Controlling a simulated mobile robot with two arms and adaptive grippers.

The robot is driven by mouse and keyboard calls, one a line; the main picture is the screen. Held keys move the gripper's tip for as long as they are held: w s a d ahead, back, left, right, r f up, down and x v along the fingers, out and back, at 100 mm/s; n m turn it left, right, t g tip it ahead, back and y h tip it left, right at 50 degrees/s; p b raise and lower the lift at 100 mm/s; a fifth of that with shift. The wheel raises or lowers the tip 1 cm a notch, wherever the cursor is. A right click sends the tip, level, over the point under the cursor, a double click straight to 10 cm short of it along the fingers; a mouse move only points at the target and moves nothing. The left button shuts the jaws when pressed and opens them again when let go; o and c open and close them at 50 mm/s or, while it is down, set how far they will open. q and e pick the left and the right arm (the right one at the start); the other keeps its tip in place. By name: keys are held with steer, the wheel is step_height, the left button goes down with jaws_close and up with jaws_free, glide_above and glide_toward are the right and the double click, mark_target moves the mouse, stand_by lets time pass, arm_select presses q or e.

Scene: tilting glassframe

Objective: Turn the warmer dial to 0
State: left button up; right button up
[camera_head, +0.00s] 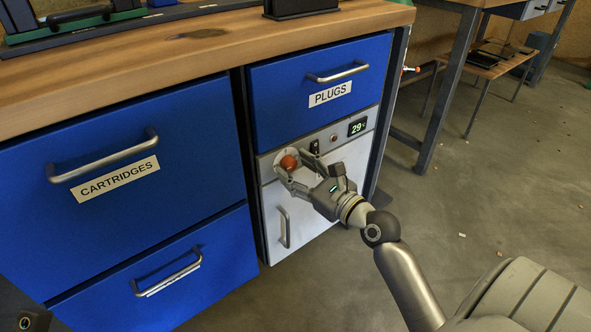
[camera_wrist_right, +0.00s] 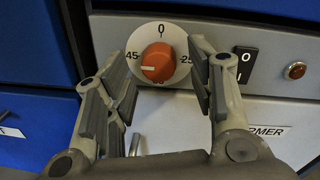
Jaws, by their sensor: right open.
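The warmer dial (camera_wrist_right: 157,62) is an orange-red knob on a white round plate marked 0 at the top, 45 on the left and 25 on the right. A pale line on the knob points left, slightly below the 45 mark. The dial also shows in the head view (camera_head: 289,161), on the grey panel under the PLUGS drawer. My right gripper (camera_wrist_right: 161,80) is open, with one finger on each side of the knob; I cannot tell whether either finger touches it. It covers part of the dial in the head view (camera_head: 291,171). My left gripper is not in view.
A 0/I rocker switch (camera_wrist_right: 245,65), a small red lamp (camera_wrist_right: 295,70) and a display reading 29 (camera_head: 357,127) sit right of the dial. The white warmer door (camera_head: 270,220) with its handle (camera_head: 284,227) lies below. Blue drawers (camera_head: 120,170) stand left. Open floor lies right.

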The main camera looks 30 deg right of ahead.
steer(key=shift+w, duration=0.45)
steer(key=c, duration=1)
